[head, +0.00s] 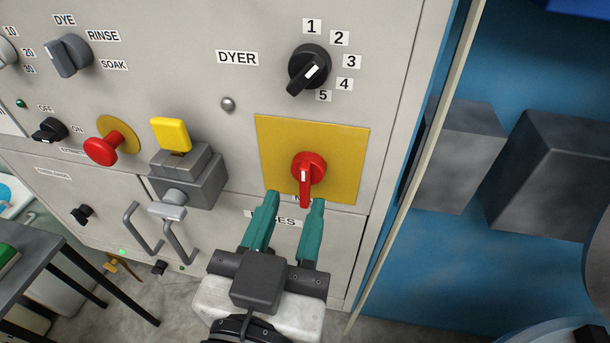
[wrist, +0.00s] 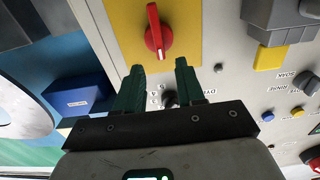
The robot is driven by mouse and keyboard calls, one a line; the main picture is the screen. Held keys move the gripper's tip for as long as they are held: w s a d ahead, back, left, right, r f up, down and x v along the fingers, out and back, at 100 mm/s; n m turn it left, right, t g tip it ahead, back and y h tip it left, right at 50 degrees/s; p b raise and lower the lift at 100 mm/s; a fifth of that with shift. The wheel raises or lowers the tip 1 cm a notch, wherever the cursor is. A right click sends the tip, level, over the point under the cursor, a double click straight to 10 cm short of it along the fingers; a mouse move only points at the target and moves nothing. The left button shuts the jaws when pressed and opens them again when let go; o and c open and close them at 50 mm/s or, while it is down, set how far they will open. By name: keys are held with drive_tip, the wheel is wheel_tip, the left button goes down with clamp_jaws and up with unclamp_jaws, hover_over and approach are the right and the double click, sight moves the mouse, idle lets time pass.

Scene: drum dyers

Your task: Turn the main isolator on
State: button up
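The main isolator is a red rotary switch (head: 308,169) on a yellow plate (head: 343,142) on the grey panel. Its handle, with a white stripe, points straight down in the head view. In the wrist view the switch (wrist: 158,38) shows beyond the fingertips, with its handle pointing up the picture. My gripper (head: 295,200) has two teal fingers, spread apart and empty. It is just below the switch in the head view, its fingertips near the handle's lower end. No contact is visible. The label under the handle is partly hidden by the fingers.
Above the plate is a black DYER selector (head: 309,70). To the left are a grey box with a yellow flap (head: 171,135), a red mushroom button (head: 103,149) and grey bar handles (head: 176,236). A dark table (head: 55,236) stands at lower left. The panel's right edge borders a blue area.

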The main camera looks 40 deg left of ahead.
sight(303, 175)
drive_tip(key=shift+p+x, duration=0.45)
drive_tip(key=shift+x, duration=2)
clamp_jaws()
